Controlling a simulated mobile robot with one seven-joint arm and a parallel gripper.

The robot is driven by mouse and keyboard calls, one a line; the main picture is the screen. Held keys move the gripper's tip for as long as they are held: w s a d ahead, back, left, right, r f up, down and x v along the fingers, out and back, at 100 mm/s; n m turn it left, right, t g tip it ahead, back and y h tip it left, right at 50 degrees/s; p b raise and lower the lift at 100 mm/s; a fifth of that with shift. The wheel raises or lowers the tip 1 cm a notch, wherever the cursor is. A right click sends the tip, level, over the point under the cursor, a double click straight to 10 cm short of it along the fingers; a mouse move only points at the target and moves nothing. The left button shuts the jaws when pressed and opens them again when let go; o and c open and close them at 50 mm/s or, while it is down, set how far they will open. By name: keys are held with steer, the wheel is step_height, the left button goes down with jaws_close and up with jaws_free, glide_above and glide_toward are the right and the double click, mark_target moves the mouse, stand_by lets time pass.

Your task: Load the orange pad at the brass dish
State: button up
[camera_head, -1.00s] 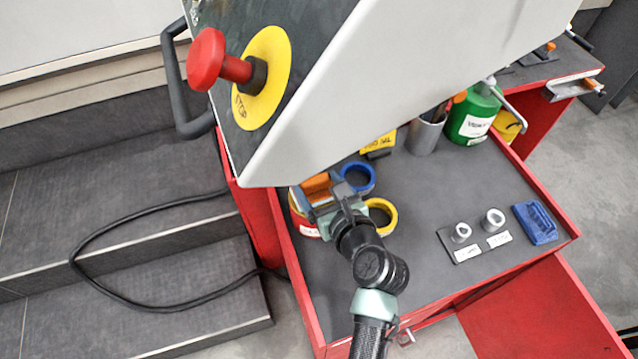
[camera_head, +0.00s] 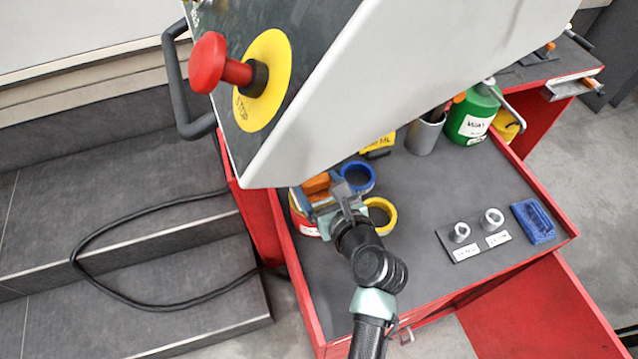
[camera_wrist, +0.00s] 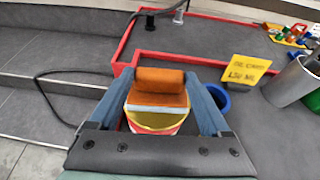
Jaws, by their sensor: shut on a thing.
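The orange pad (camera_head: 316,183) is a small block with a rounded orange top; in the wrist view (camera_wrist: 160,80) a pale grey-blue layer shows along its lower side. My gripper (camera_wrist: 161,84) is shut on it, one blue-grey finger at each end. In the head view my gripper (camera_head: 320,190) is at the back left corner of the red cart. A round gold-yellow dish (camera_wrist: 152,123) with red below it lies directly under the pad in the wrist view. The pad hides part of it. I cannot tell whether they touch.
A large grey console (camera_head: 340,90) with a red stop button overhangs the cart's back left. Blue (camera_head: 358,176) and yellow (camera_head: 382,213) rings lie close beside my gripper. A green bottle (camera_head: 475,115) and metal cup (camera_head: 425,135) stand behind. The cart's middle is clear.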

mark_target(319, 198)
steer(key=shift+f, duration=0.1)
stand_by(0.3)
step_height(319, 198, up, 7)
steer(key=p, duration=0.8)
stand_by(0.9)
